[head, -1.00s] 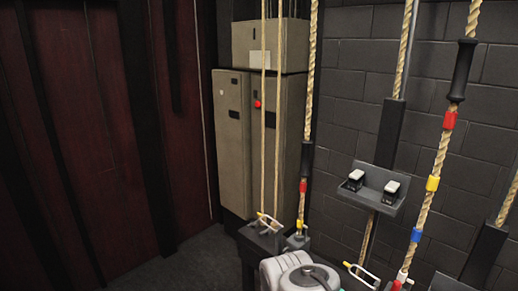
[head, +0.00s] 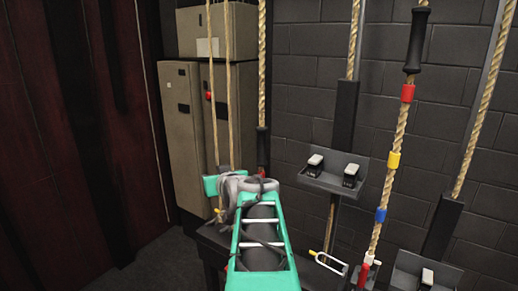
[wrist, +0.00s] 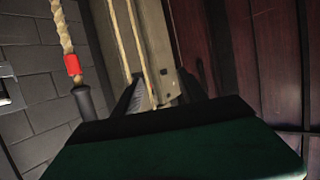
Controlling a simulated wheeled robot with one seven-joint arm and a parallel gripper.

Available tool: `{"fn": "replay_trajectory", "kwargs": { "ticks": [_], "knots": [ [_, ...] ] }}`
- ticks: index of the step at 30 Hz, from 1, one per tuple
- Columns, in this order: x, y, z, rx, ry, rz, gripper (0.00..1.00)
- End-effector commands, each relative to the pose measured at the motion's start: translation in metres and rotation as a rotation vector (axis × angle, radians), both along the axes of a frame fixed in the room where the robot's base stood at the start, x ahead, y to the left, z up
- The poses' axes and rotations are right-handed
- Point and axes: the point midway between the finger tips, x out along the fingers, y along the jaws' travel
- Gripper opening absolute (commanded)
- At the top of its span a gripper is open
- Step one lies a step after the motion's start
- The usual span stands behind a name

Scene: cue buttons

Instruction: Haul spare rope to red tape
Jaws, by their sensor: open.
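No label shows which rope is the spare one. A thick rope (head: 262,40) with a black grip (head: 262,146) hangs left of centre in the head view; my arm hides its lower part. A rope (wrist: 62,25) with red tape (wrist: 72,66) and a black grip (wrist: 85,103) is at the left of the wrist view, which appears upside down. Another thick rope (head: 402,122) at right has a black grip (head: 416,40), then red (head: 407,93), yellow (head: 393,160) and blue (head: 380,215) tape below. My gripper (wrist: 158,92) is open and empty, apart from the ropes.
Two thin ropes (head: 229,100) hang before the beige cabinet (head: 184,120). A wall shelf with two switches (head: 333,178) stands between the thick ropes. A white rope-lock loop (head: 331,263) sits low near the right rope. Dark floor (head: 145,272) is open at left.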

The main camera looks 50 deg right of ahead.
Motion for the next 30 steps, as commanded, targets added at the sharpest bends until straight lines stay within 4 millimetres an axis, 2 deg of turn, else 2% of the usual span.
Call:
{"fn": "replay_trajectory", "kwargs": {
  "ticks": [1, 3, 6, 8, 10, 21, 30],
  "knots": [
    [-0.020, -0.051, 0.012, -0.049, -0.080, -0.075, 0.49],
    [-0.044, -0.097, 0.036, -0.116, -0.173, -0.142, 0.49],
    [-0.069, -0.132, 0.057, -0.176, -0.247, -0.198, 0.49],
    [-0.074, -0.141, 0.064, -0.191, -0.266, -0.209, 0.49],
    [-0.070, -0.148, 0.067, -0.196, -0.272, -0.212, 0.49],
    [-0.022, -0.187, 0.067, -0.194, -0.269, -0.213, 0.49],
    [-0.018, -0.191, 0.066, -0.195, -0.268, -0.215, 0.49]
  ]
}}
